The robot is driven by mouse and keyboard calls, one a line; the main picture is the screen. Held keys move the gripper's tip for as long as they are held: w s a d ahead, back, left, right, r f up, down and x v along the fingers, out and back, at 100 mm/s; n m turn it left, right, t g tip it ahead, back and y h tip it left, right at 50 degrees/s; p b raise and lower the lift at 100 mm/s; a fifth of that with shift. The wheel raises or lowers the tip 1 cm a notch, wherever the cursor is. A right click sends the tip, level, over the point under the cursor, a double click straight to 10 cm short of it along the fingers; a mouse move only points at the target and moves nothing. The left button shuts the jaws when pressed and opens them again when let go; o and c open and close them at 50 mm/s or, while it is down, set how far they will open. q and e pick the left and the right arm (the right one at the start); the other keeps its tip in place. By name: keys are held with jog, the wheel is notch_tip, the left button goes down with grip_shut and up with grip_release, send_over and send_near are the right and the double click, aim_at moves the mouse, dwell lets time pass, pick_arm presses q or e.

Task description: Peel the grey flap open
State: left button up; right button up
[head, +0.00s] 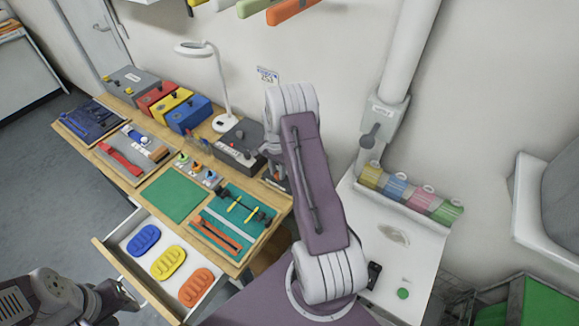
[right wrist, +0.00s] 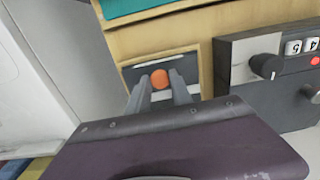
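In the right wrist view a dark grey flap-like panel (right wrist: 190,62) is set in the wooden edge, with a round orange piece (right wrist: 160,78) on it. My right gripper (right wrist: 160,88) points at the panel. Its two fingers stand apart on either side of the orange piece, with a small gap showing; I cannot tell whether they touch it. In the head view my right arm hides most of that gripper and the panel. My left gripper (head: 112,301) is at the lower left, in front of the open drawer, and its fingers are not clear.
A grey box (right wrist: 262,68) with a black knob stands right beside the panel. The bench holds a lamp (head: 225,122), coloured boxes, a green mat (head: 173,193) and tool trays. An open drawer (head: 128,262) holds blue, yellow and orange pieces. A white side table (head: 425,235) stands at right.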

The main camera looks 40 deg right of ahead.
jog(key=shift+c, duration=0.8)
jog(key=shift+w+d+r+p, duration=0.1)
jog(key=shift+d+r+p, duration=0.1)
jog(key=shift+r+p, duration=0.5)
jog(key=shift+w+d+r+p, duration=0.15)
jog(key=shift+r+p, duration=0.35)
jog(key=shift+r, duration=0.35)
jog(key=shift+s+f, duration=0.1)
jog(key=r+p, duration=0.1)
jog(key=d+r+p, duration=0.1)
jog(key=shift+d+r, duration=0.15)
jog(key=shift+r, duration=0.25)
